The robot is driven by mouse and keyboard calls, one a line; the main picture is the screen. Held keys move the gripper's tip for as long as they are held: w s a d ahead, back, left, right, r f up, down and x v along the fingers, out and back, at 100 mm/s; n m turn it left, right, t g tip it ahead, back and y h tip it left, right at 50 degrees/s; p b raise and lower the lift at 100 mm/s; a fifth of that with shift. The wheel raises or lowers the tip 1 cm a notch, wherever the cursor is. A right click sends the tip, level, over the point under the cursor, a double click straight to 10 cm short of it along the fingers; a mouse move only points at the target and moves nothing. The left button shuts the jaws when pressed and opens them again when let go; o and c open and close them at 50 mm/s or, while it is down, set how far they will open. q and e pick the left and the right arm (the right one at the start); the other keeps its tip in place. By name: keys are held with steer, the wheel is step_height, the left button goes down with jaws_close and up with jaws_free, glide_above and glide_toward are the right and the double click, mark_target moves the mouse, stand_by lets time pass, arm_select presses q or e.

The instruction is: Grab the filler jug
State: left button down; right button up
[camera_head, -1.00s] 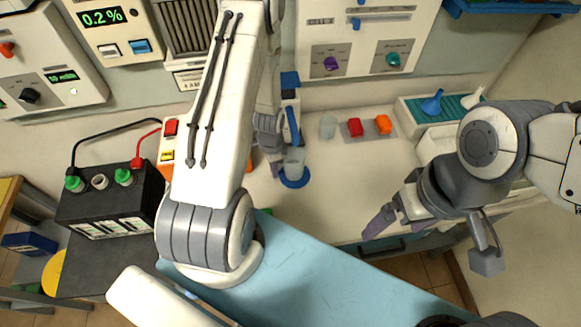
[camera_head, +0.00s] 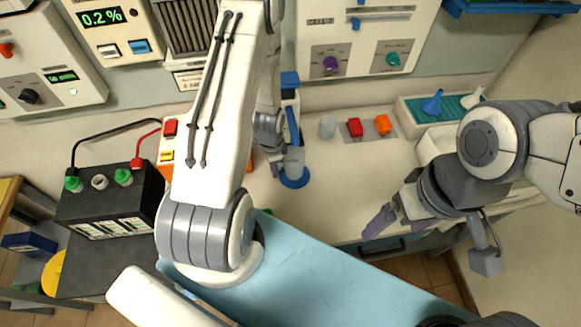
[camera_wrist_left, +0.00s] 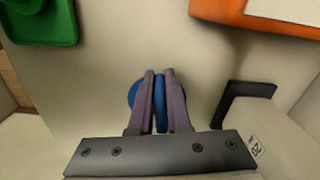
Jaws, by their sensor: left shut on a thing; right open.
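The filler jug (camera_head: 294,160), with a grey translucent body and a blue round part at its lower end, is at the left part of the counter in the head view. My left gripper (camera_head: 276,165) is at its left side, partly hidden by my arm. In the left wrist view, my left gripper's purple fingers (camera_wrist_left: 160,75) are shut on a narrow blue part of the jug (camera_wrist_left: 161,105), with blue showing on both sides. I cannot tell whether the jug touches the counter. My right gripper (camera_head: 378,222) is open and empty, in front of the counter's edge.
A black battery (camera_head: 110,200) with cables stands at left.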

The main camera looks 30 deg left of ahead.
arm_select(q)
steer(key=shift+r, duration=0.2)
step_height(320, 180, up, 4)
steer(key=p, duration=0.3)
steer(key=shift+f, duration=0.15)
steer(key=s+d+r+b, duration=0.2)
steer(key=s+d+r, duration=0.3)
steer(key=d, duration=0.5)
steer(key=shift+s+r, duration=0.25)
steer(key=shift+r, duration=0.65)
steer(key=shift+d, duration=0.15)
stand_by(2.3)
